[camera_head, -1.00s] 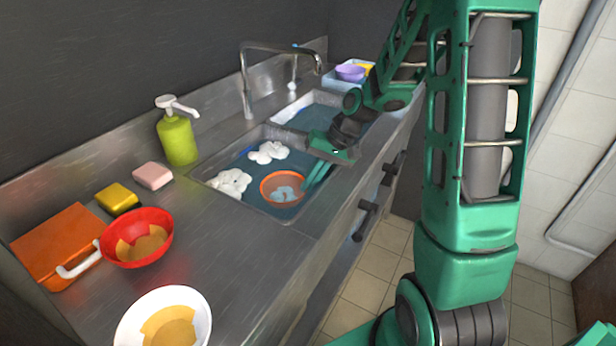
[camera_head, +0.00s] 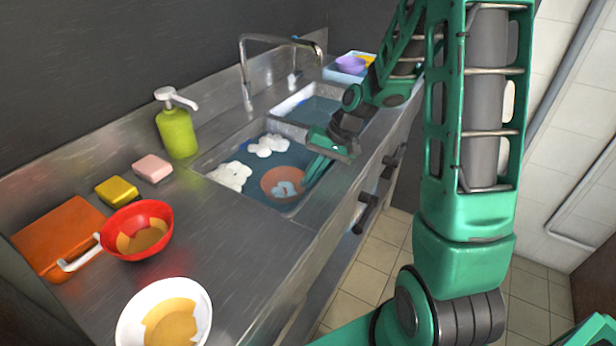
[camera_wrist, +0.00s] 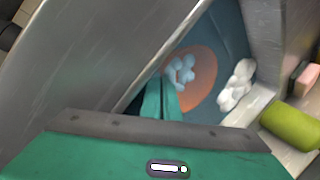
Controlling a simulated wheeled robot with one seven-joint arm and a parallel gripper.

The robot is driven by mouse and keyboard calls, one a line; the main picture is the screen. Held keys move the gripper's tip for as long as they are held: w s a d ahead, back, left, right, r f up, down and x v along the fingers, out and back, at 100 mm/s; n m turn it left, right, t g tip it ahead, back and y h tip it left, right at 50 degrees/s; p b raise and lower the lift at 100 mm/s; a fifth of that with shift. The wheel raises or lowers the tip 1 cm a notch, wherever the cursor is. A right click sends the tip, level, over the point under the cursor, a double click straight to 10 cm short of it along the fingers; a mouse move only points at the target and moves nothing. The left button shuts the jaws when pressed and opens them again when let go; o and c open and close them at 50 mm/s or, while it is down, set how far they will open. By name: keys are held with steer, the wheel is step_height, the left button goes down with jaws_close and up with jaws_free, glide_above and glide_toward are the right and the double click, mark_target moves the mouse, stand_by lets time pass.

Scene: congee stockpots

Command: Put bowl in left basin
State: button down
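An orange bowl (camera_head: 271,180) with pale blue-white patches inside sits low in the water of the near, left basin (camera_head: 208,163). It also shows in the wrist view (camera_wrist: 206,82). My gripper (camera_head: 312,172) reaches into this basin from the right. Its two green fingers (camera_wrist: 163,88) are close together at the bowl's near rim and appear shut on it. The fingertips are partly hidden at the rim. A red bowl (camera_head: 118,218) and a white bowl (camera_head: 130,318), both with brownish residue, stand on the counter.
White foam (camera_head: 232,176) floats in the left basin. The far basin (camera_head: 322,107) holds water, with a faucet (camera_head: 245,75) behind. A green soap bottle (camera_head: 177,133), pink sponge (camera_head: 153,168), yellow sponge (camera_head: 117,190) and orange box (camera_head: 55,232) stand on the counter. A purple bowl (camera_head: 350,64) is farther back.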

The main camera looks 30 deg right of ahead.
steer(key=shift+f, duration=0.15)
steer(key=c, duration=2)
jaws_free()
steer(key=shift+f, duration=0.1)
steer(key=shift+d, duration=0.1)
